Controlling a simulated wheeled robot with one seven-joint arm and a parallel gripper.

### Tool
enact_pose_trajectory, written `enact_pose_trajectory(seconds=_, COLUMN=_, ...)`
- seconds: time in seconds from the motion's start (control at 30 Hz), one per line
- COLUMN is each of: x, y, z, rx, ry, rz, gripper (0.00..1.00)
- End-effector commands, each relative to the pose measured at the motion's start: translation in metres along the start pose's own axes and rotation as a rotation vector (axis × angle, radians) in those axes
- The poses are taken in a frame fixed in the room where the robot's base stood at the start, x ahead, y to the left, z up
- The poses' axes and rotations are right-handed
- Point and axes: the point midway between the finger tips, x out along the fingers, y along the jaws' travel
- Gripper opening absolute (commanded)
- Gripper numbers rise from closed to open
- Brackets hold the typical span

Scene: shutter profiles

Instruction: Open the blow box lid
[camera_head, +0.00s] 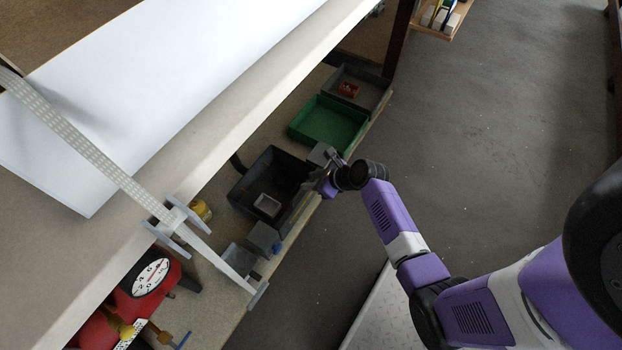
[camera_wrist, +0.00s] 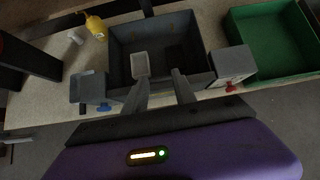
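The blow box (camera_head: 250,195) is a dark grey box on the lower shelf, and its inside shows from above. It also shows in the wrist view (camera_wrist: 118,45), with a small pale tray (camera_wrist: 140,64) and a dark shape inside. Grey side blocks flank it, one with a blue knob (camera_wrist: 104,106) and one with a red knob (camera_wrist: 231,87). I cannot make out a separate lid. My gripper (camera_head: 322,182) is at the box's front side. In the wrist view my gripper (camera_wrist: 160,80) has its two fingers apart, at the front wall; contact cannot be told.
A green tray (camera_head: 322,122) and a grey bin (camera_head: 362,88) stand farther along the shelf. The worktop (camera_head: 230,125) overhangs the shelf. A red gauge device (camera_head: 125,300) is at lower left. The floor (camera_head: 480,130) at right is clear.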

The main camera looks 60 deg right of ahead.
Motion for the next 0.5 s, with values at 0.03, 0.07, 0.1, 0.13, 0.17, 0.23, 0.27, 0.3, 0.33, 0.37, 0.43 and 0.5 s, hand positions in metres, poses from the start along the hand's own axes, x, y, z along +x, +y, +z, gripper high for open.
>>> enact_pose_trajectory(seconds=0.03, x=-0.005, y=-0.0003, z=0.0034, rx=0.001, ry=0.0, rz=0.0, gripper=0.32)
enact_pose_trajectory(seconds=0.07, x=-0.0064, y=-0.0003, z=0.0042, rx=0.001, ry=0.0, rz=0.0, gripper=0.32)
enact_pose_trajectory(seconds=0.1, x=-0.008, y=-0.0004, z=0.0051, rx=0.001, ry=0.0, rz=0.0, gripper=0.32)
enact_pose_trajectory(seconds=0.13, x=-0.009, y=-0.0004, z=0.0056, rx=0.001, ry=0.0, rz=0.0, gripper=0.32)
enact_pose_trajectory(seconds=0.17, x=-0.0096, y=-0.0004, z=0.0058, rx=0.001, ry=0.0, rz=0.0, gripper=0.32)
enact_pose_trajectory(seconds=0.23, x=-0.0099, y=-0.0004, z=0.0057, rx=0.001, ry=0.0, rz=0.0, gripper=0.32)
enact_pose_trajectory(seconds=0.27, x=-0.0096, y=-0.0004, z=0.0055, rx=0.001, ry=0.0, rz=0.0, gripper=0.32)
enact_pose_trajectory(seconds=0.3, x=-0.0093, y=-0.0004, z=0.0051, rx=0.001, ry=0.0, rz=0.0, gripper=0.32)
enact_pose_trajectory(seconds=0.33, x=-0.009, y=-0.0003, z=0.0049, rx=0.001, ry=0.0, rz=0.0, gripper=0.32)
enact_pose_trajectory(seconds=0.37, x=-0.009, y=-0.0003, z=0.0049, rx=0.001, ry=0.0, rz=0.0, gripper=0.32)
enact_pose_trajectory(seconds=0.43, x=-0.0089, y=-0.0003, z=0.0048, rx=0.001, ry=0.0, rz=0.0, gripper=0.32)
enact_pose_trajectory(seconds=0.5, x=-0.0094, y=-0.0003, z=0.0053, rx=0.001, ry=0.0, rz=0.0, gripper=0.32)
